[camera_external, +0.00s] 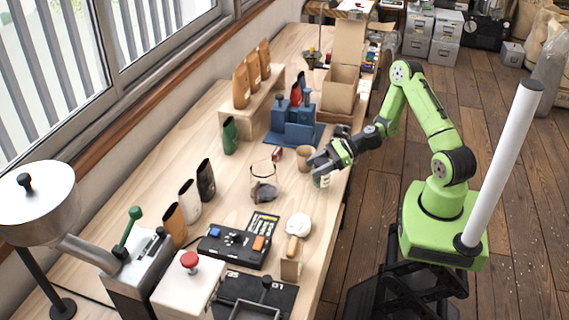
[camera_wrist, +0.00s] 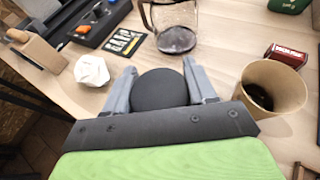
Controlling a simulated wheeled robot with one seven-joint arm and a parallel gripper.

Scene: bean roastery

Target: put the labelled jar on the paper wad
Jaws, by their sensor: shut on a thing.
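The labelled jar shows its round dark lid (camera_wrist: 160,90) between my fingers in the wrist view. In the external view only a small part of the jar (camera_external: 322,181) shows below my gripper (camera_external: 320,164), near the table's right edge. My gripper is shut on the jar; it also shows in the wrist view (camera_wrist: 161,84). The jar's label is mostly hidden, and I cannot tell whether its base touches the table. The white crumpled paper wad (camera_external: 298,224) lies on the table nearer the camera, apart from the jar. In the wrist view the wad (camera_wrist: 92,70) is left of my fingers.
A glass carafe (camera_external: 263,182) stands left of my gripper. A wooden-handled tool (camera_external: 292,250) and a black control box (camera_external: 236,246) are near the wad.

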